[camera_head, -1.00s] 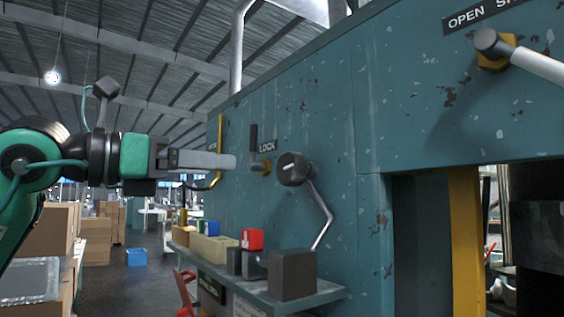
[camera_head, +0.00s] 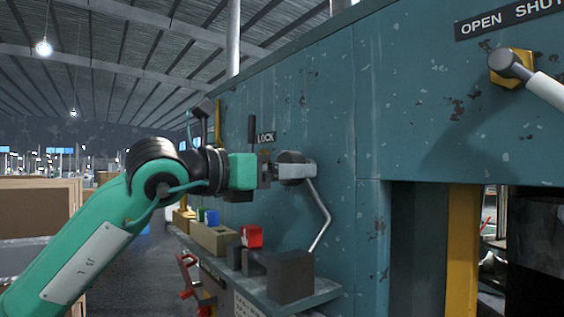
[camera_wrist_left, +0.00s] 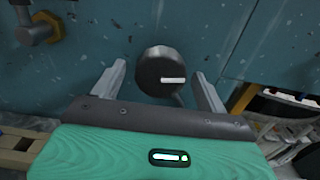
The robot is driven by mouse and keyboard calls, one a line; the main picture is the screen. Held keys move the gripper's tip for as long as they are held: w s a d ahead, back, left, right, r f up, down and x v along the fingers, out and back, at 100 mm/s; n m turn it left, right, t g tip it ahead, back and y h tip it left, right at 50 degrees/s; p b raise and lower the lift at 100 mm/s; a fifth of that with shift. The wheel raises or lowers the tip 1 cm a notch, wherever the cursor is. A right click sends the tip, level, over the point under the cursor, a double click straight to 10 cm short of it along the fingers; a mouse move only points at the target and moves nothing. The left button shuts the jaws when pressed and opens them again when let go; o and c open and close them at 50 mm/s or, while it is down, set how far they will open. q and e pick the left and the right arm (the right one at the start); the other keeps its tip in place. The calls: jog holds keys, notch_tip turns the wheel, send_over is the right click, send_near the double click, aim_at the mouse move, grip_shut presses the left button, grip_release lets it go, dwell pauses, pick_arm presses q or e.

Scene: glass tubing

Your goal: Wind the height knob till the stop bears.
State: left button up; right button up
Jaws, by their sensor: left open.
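The height knob (camera_head: 291,157) is a dark round knob on the teal machine wall, with a bent metal rod (camera_head: 322,212) running down beside it. In the left wrist view the knob (camera_wrist_left: 153,66) shows its face with a white pointer mark, lying roughly level. My left gripper (camera_head: 300,171) is at the knob, and a finger covers part of it in the head view. In the wrist view the left gripper (camera_wrist_left: 158,70) is open, one finger on either side of the knob, with gaps visible. Contact cannot be made out. My right gripper is not in view.
A LOCK lever (camera_head: 252,131) is left of the knob, and an OPEN/SHUT lever (camera_head: 512,67) is at upper right. A shelf (camera_head: 325,291) below carries a dark block (camera_head: 290,276), a red block (camera_head: 251,237) and others. A dark opening is at right.

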pick_arm(q)
jog(key=c, duration=1)
jog(key=shift+o, duration=0.2)
jog(key=shift+w+m+b, duration=0.1)
jog(key=shift+m+b, duration=2.95)
jog(key=shift+m, duration=0.85)
jog(key=o, duration=1)
jog(key=shift+c, duration=0.2)
